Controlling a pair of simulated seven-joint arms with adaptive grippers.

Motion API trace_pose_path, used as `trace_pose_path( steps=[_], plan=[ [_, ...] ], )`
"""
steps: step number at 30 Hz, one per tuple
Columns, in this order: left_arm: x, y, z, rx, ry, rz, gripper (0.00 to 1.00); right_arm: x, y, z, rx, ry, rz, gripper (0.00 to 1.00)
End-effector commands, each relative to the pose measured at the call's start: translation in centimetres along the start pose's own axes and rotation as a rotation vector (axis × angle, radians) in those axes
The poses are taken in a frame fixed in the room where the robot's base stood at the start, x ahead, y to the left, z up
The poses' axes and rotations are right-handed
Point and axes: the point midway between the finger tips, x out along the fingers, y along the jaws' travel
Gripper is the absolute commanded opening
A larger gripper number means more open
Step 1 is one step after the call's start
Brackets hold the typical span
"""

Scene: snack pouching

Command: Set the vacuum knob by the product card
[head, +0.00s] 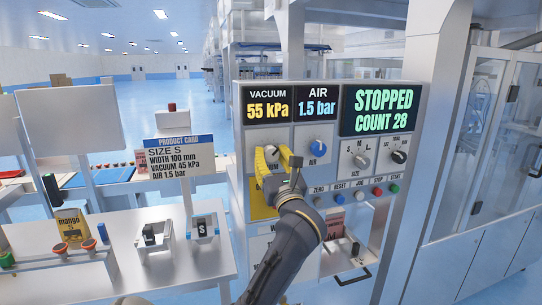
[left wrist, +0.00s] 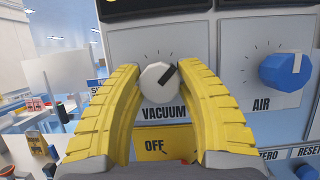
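The white vacuum knob (left wrist: 157,84) sits on the machine panel, its dark pointer turned to the upper right. My left gripper (head: 275,156) has its yellow fingers on either side of the knob; in the left wrist view the fingers (left wrist: 159,80) appear to touch its sides. The vacuum display (head: 268,108) reads 55 kPa. The product card (head: 175,158), on a stand to the left, reads size S, width 100 mm, vacuum 45 kPa, air 1.5 bar. My right gripper is not in view.
The blue air knob (head: 318,146) is just right of the vacuum knob, below its 1.5 bar display (head: 317,107). The status display (head: 379,110) reads stopped, count 28. Size and seal/trial knobs and a row of buttons lie right and below. A white table (head: 190,268) stands left.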

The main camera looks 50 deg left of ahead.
Motion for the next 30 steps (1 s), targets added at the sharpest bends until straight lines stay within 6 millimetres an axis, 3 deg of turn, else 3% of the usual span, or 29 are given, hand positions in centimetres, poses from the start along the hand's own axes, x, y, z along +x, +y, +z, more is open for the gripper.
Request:
trace_pose_path(
  steps=[1, 8, 19, 30],
  plan=[
    [-0.01, 0.00, -0.01, 0.000, 0.000, 0.000, 0.28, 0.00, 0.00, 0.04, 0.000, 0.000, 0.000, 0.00],
    [-0.01, 0.00, 0.00, 0.000, 0.000, 0.000, 0.03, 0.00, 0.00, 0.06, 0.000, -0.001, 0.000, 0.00],
    [0.01, -0.01, 0.04, -0.035, -0.001, 0.016, 0.02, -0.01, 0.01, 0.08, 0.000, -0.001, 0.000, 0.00],
    [0.01, -0.09, 0.09, -0.254, -0.001, 0.106, 0.02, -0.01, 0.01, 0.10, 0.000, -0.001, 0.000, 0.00]
  ],
)
